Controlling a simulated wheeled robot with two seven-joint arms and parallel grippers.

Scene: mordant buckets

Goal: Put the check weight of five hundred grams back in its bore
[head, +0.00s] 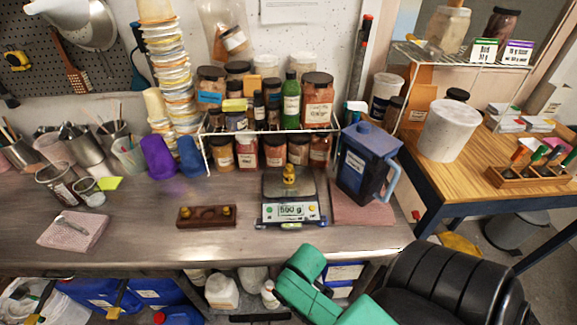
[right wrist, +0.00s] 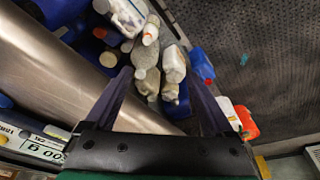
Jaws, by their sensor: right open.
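A brass check weight (head: 289,174) stands upright on the pan of a bench scale (head: 290,199). The scale's display appears to read 500 g. To the left, a dark wooden weight block (head: 207,222) lies on the steel bench, with smaller brass pieces near its left and right ends and a dark, empty-looking bore between them. My right gripper (right wrist: 160,88) is open and empty in the right wrist view, off the bench's front edge, with shelf bottles below it. In the head view only green links of my right arm show, low in front. My left gripper is out of view.
A blue lidded jug (head: 365,165) stands right of the scale. A wire rack (head: 270,130) with jars is behind it. A pink cloth (head: 75,230) lies at left. The bench (head: 140,235) is clear between cloth and block. A black chair (head: 455,285) stands in front at right.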

